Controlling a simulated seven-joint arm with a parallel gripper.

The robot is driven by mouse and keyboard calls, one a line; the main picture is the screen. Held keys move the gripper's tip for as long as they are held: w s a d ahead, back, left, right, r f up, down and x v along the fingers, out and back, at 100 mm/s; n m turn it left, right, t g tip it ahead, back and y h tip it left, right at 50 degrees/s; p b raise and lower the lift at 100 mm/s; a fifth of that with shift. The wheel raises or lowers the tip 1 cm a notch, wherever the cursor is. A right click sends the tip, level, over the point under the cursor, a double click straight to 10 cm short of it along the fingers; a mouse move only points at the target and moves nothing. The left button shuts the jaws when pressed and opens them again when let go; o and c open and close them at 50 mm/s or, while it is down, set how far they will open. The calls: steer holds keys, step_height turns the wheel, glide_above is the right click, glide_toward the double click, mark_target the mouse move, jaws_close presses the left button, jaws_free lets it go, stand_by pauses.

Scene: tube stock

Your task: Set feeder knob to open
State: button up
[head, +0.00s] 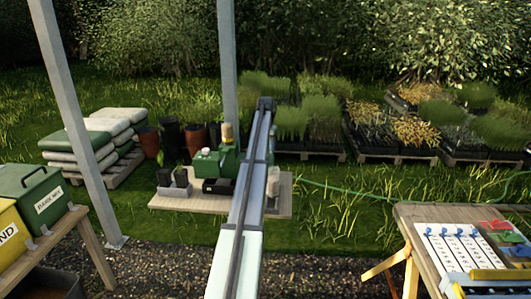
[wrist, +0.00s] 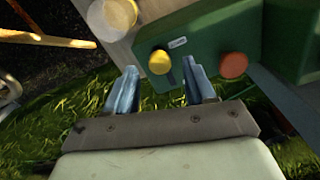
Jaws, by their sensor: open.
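A green machine (head: 224,160) stands on a wooden bench top (head: 182,203) in the middle of the head view, partly hidden behind my arm. Its green housing (wrist: 210,35) fills the upper right of the wrist view. A round yellow knob (wrist: 159,59) sits on it beside a small white label (wrist: 178,42), too small to read. A red-orange round knob or button (wrist: 233,65) is to its right. My gripper (wrist: 160,72) is open, its two fingers either side of the yellow knob in the picture; I cannot tell whether they touch it. The gripper is hidden in the head view.
A pale round part (wrist: 112,15) is left of the yellow knob. Dark small boxes (head: 175,185) stand on the bench top. A metal post (head: 228,65) rises behind it. Another table (head: 415,215) with a white labelled board is at right; yellow and green bins (head: 35,190) are at left.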

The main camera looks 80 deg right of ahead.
steer(key=shift+f, duration=0.95)
jaws_close()
steer(key=shift+d, duration=0.1)
